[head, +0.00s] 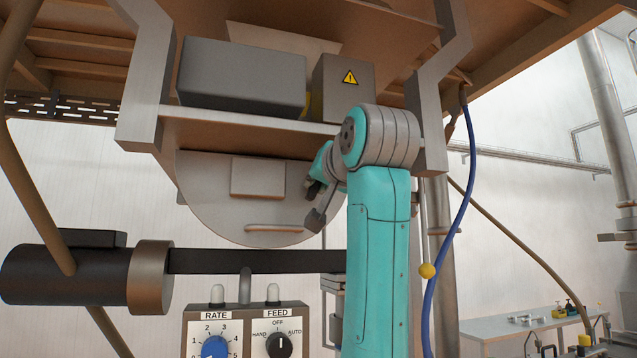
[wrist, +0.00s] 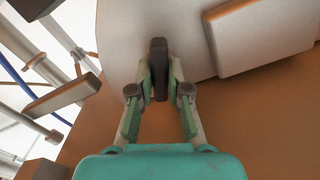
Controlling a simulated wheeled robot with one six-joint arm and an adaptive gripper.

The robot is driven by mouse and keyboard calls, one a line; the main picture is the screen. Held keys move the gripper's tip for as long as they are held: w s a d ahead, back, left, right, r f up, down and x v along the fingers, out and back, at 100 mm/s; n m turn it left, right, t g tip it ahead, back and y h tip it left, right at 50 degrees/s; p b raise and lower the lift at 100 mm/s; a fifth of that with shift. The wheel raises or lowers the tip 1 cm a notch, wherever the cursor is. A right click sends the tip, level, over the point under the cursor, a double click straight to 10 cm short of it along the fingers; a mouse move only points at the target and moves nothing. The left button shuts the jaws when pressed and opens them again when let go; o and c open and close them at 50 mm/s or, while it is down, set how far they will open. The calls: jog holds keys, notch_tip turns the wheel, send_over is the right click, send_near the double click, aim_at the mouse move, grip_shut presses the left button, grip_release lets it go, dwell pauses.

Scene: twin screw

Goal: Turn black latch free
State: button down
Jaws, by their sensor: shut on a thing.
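The black latch (wrist: 158,60) is a dark, narrow bar with rounded ends in the wrist view. It lies against the pale round cover (wrist: 125,35), near its edge. The fingers of my gripper (wrist: 158,82) are closed on the latch from both sides. In the head view my gripper (head: 317,186) is at the right edge of the round cover (head: 215,205), partly behind my own teal arm. The latch cannot be made out clearly there.
A raised plate (head: 258,178) and a bar handle (head: 275,228) are on the cover. A grey-ended lever (head: 315,220) hangs just below my gripper. A blue hose (head: 464,200) and a yellow-knobbed rod (head: 427,270) are right of my arm. The control box (head: 240,312) stands below.

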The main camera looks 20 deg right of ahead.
jog(key=n, duration=0.4)
jog(key=shift+n, duration=0.4)
jog(key=c, duration=1.1)
grip_release()
jog(key=s, duration=1.2)
